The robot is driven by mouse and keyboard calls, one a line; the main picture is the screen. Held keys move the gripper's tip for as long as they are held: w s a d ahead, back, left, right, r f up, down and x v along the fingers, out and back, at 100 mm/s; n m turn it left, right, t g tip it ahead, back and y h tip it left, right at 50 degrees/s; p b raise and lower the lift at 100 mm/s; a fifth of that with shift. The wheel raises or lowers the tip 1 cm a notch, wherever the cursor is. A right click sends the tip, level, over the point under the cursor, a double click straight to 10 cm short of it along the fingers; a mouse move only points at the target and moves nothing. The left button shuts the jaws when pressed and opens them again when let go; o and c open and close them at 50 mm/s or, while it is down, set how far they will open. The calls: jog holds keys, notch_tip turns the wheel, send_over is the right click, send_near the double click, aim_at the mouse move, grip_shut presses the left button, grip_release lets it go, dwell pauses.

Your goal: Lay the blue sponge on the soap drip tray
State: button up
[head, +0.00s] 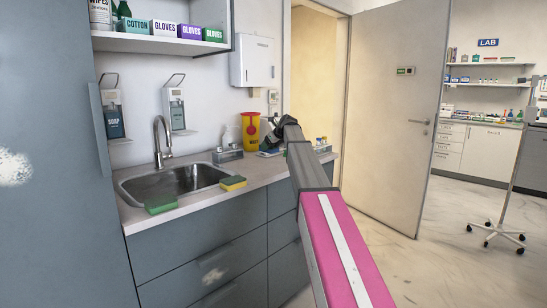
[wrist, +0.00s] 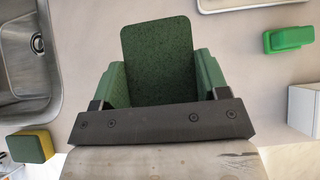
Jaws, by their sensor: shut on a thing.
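No clearly blue sponge shows. My gripper (wrist: 160,88) is shut on a dark green, speckled, flat sponge-like block (wrist: 158,50), held between its green fingers over the counter. In the head view, my arm reaches to the back right of the counter, and the block cannot be made out there. A soap dispenser (head: 113,115) hangs on the wall left of the tap, with a small ledge (head: 119,141) below it that may be the drip tray. A second dispenser (head: 175,108) hangs to its right, also above a small ledge (head: 184,132).
A sink (head: 175,183) is set in the counter. A green sponge (head: 160,205) and a yellow-and-green sponge (head: 233,183) lie at its front edge. A yellow bin (head: 250,130) stands behind. A bright green object (wrist: 289,39) lies right of my gripper.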

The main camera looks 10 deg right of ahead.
jog(key=w+d+f, duration=0.2)
jog(key=shift+w+d+f, duration=0.15)
jog(key=shift+w+d, duration=0.15)
jog(key=shift+w, duration=0.1)
jog(key=shift+f, duration=1.95)
jog(key=shift+f, duration=0.2)
jog(key=o, duration=0.9)
jog(key=shift+r, duration=0.2)
